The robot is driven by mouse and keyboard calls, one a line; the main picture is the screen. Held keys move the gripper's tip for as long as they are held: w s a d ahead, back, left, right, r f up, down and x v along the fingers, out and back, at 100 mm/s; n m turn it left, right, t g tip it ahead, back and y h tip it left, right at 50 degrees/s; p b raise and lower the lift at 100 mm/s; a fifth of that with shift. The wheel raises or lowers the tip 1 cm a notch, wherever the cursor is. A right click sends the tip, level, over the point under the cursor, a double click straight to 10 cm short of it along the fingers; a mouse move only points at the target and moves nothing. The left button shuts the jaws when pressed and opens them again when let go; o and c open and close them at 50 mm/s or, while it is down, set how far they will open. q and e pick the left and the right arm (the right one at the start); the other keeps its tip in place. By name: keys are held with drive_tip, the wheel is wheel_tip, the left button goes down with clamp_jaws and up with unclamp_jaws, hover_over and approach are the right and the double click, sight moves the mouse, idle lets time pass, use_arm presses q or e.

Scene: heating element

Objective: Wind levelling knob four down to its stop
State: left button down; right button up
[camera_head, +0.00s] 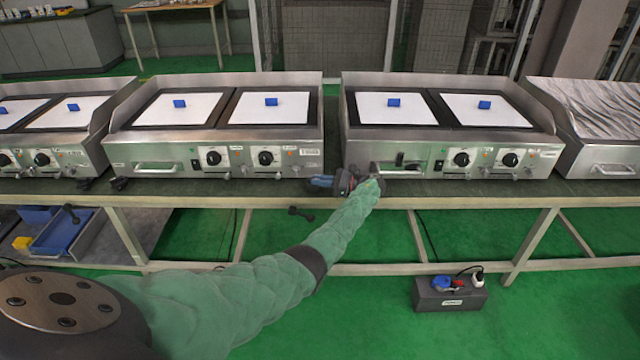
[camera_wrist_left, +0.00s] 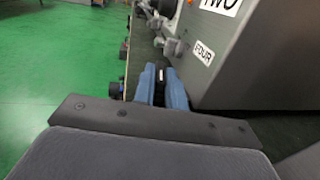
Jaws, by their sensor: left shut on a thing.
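My left gripper (camera_head: 322,182) reaches in from the right at the lower right front corner of the left-middle heating unit (camera_head: 190,160). In the left wrist view its blue fingers (camera_wrist_left: 161,86) are close together, shut on a small dark part, levelling knob four (camera_wrist_left: 160,74). Most of that knob is hidden by the fingers. The label FOUR (camera_wrist_left: 204,53) is on the unit's side panel beside the fingertips. In the head view the knob cannot be made out. My right gripper is in neither view.
A second heating unit (camera_head: 450,150) stands to the right, across a narrow gap. The label TWO (camera_wrist_left: 221,5) and a grey fitting (camera_wrist_left: 176,47) lie beyond the fingers.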

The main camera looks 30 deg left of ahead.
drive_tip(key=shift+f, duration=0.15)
use_arm(q)
drive_tip(key=c, duration=1.4)
unclamp_jaws()
drive_tip(key=shift+a, duration=0.1)
drive_tip(key=shift+c, duration=0.2)
